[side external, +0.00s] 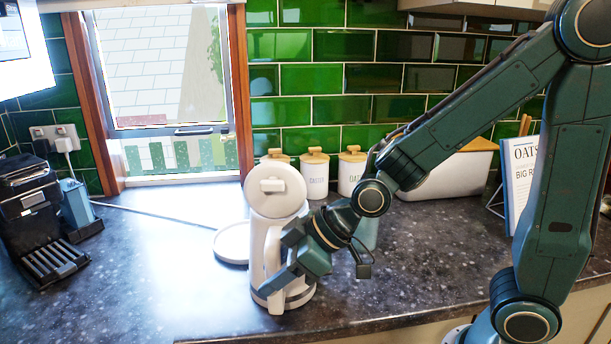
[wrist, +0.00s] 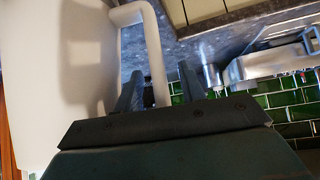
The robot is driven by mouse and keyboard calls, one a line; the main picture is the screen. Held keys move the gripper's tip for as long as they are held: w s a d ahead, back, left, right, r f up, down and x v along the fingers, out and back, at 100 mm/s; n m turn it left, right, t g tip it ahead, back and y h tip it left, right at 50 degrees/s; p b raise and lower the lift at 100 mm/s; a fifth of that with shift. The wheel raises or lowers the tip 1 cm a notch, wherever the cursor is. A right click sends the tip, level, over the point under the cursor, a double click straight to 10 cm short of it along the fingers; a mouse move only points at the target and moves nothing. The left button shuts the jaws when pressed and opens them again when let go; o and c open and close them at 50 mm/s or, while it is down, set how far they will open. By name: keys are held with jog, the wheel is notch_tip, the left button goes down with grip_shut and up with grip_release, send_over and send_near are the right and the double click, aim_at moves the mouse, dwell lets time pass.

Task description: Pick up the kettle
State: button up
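The white kettle (side external: 258,238) stands upright on the dark worktop, its round lid face showing towards the side camera. Its handle faces my gripper. In the wrist view the kettle body (wrist: 70,75) fills the left side, and its pale handle (wrist: 155,50) runs down between my two fingers. My gripper (wrist: 160,85) is open, with one finger on each side of the handle and visible gaps. In the side view my gripper (side external: 268,288) is low in front of the kettle and hides part of its handle and body.
A round white plate-like base (side external: 231,243) lies beside the kettle. Behind are lidded canisters (side external: 314,177) and a white bread bin (side external: 450,175). A book (side external: 521,170) stands at right. A black coffee machine (side external: 35,215) is at left. The worktop front left is clear.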

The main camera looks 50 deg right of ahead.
jog(key=shift+w+a+f, duration=0.1)
jog(key=shift+w+f, duration=0.05)
jog(key=shift+f, duration=0.05)
dwell(0.5)
grip_shut()
dwell(0.7)
dwell(0.4)
jog(key=shift+w+r, duration=0.1)
jog(key=shift+r, duration=0.05)
